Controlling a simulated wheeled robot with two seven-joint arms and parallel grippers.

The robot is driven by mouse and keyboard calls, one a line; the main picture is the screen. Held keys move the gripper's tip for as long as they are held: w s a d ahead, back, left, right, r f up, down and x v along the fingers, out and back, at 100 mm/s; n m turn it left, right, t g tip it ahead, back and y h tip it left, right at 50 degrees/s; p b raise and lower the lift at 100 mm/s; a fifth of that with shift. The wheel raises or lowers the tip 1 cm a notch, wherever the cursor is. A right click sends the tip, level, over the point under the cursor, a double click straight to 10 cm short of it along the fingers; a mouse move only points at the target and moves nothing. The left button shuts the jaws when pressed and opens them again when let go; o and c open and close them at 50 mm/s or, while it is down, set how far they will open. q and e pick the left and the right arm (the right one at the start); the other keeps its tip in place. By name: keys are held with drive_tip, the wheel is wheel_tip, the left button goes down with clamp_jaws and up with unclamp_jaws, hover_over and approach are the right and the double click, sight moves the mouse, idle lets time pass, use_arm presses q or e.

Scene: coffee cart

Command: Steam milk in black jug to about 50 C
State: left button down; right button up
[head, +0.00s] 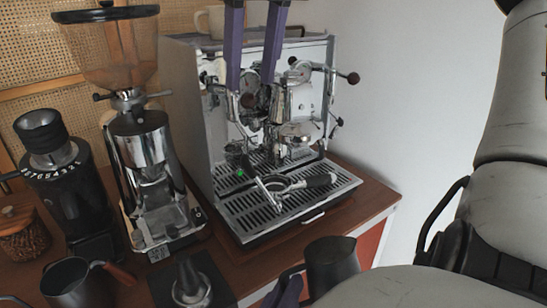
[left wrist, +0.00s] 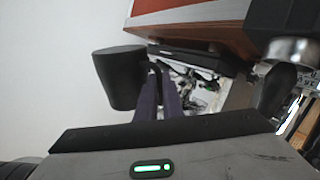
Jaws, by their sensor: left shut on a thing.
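The black jug (head: 335,266) is at the bottom centre of the head view, by the counter's front edge. Its inside looks dark, so I cannot see any milk. My left gripper (head: 287,291) is shut on the jug's handle; the left wrist view shows both purple fingers (left wrist: 159,85) at the handle and the black jug (left wrist: 119,78) beyond. The espresso machine (head: 185,105) stands behind, with knobs on its front. My right gripper (head: 252,85) reaches down from the top in front of it, fingers apart, with nothing seen between them. I cannot clearly pick out the steam wand.
A portafilter (head: 290,184) lies on the drip tray (head: 255,213). A grinder (head: 145,150), a second black grinder (head: 72,195), a wooden-handled jug (head: 72,288) and a tamper (head: 190,284) crowd the left. Counter (head: 372,196) right of the machine is clear, beside a white wall.

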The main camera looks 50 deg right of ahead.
use_arm(q)
drive_tip(key=shift+w+d+f, duration=1.15)
drive_tip(key=shift+w+f, duration=0.15)
drive_tip(key=shift+w, duration=2.15)
drive_tip(key=w+d+r, duration=0.2)
drive_tip(key=w+r, duration=0.5)
drive_tip(key=w, duration=0.1)
drive_tip(key=shift+d+r, duration=0.3)
drive_tip(key=shift+r, duration=0.05)
drive_tip(key=shift+w+r, duration=0.1)
